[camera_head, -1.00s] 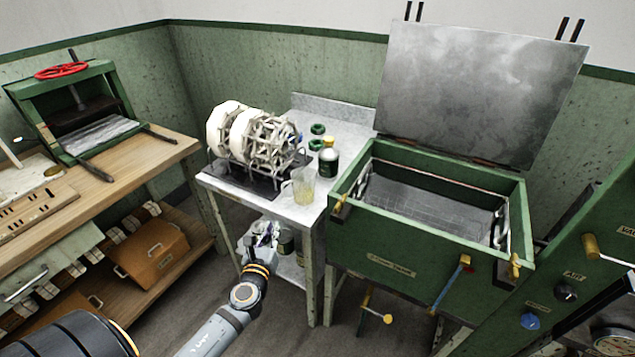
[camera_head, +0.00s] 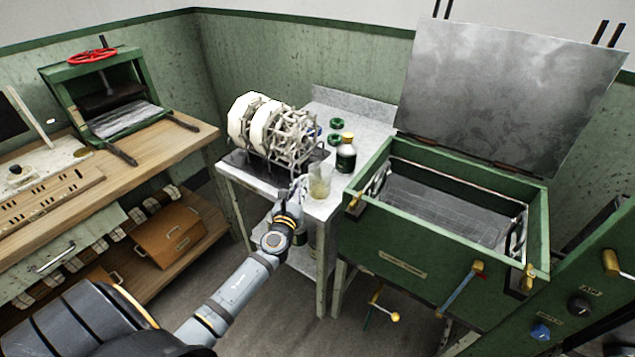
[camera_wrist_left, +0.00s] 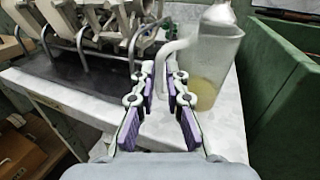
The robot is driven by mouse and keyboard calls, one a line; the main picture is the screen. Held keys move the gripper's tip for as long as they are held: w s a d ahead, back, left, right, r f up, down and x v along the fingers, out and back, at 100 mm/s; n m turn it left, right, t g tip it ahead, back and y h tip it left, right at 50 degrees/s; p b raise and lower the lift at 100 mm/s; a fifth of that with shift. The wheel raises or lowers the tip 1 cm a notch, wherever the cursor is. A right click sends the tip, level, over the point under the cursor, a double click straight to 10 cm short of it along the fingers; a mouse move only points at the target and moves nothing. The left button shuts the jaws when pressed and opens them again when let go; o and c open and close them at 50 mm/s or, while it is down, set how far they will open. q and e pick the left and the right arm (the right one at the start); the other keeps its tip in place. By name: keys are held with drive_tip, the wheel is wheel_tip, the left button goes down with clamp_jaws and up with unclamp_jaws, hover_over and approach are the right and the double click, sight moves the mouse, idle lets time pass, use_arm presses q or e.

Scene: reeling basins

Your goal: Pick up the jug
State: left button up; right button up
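The jug (camera_head: 320,184) is clear, with a little yellowish liquid at the bottom. It stands upright at the front right corner of the pale side table (camera_head: 332,207). My left gripper (camera_head: 299,187) is just left of the jug, at the handle side. In the left wrist view the jug (camera_wrist_left: 217,62) is right of the fingers, and its handle stands in line with the gap of my left gripper (camera_wrist_left: 159,66). The fingers are apart on either side of the handle; whether they touch it I cannot tell. My right gripper is not in view.
A white reel machine (camera_head: 268,132) stands left of the jug on a dark plate. A dark bottle (camera_head: 346,156) and green rings (camera_head: 336,125) are behind the jug. A green basin (camera_head: 400,245) with a raised lid is close on the right.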

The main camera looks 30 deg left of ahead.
use_arm(q)
drive_tip(key=shift+x, duration=0.8)
drive_tip(key=shift+s, duration=0.1)
clamp_jaws()
drive_tip(key=shift+r+p, duration=0.35)
drive_tip(key=shift+r, duration=0.05)
wheel_tip(320, 180, up, 27)
drive_tip(key=p, duration=1)
